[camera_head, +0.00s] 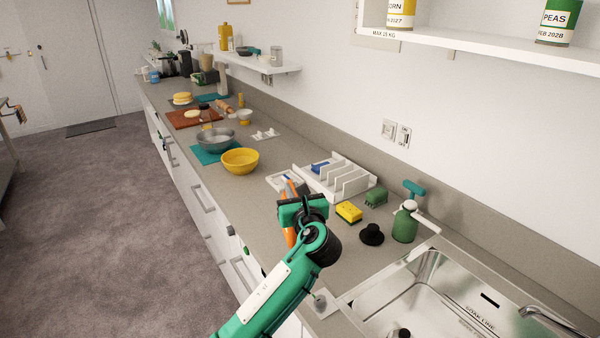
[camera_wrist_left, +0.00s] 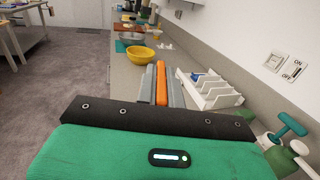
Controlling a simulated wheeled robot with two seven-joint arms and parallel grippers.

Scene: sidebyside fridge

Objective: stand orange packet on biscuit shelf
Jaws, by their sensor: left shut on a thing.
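The orange packet (camera_wrist_left: 161,84) shows as a narrow orange strip between the two grey fingers of my left gripper (camera_wrist_left: 161,72) in the left wrist view. The gripper is shut on it. In the head view, my left gripper (camera_head: 292,188) is over the counter, left of the white rack, with a bit of orange between its fingers. Another orange patch shows below the wrist; I cannot tell whether it is the packet. A white wall shelf (camera_head: 480,40) with tins is at the upper right, and another wall shelf (camera_head: 262,65) is farther back. I cannot tell which is the biscuit shelf.
A white slotted rack (camera_head: 345,184), yellow sponge (camera_head: 349,212), black knob-like thing (camera_head: 372,234) and green spray bottle (camera_head: 405,224) stand right of the gripper. The sink (camera_head: 420,300) is in front. A yellow bowl (camera_head: 240,161) and metal bowl (camera_head: 216,139) are farther back.

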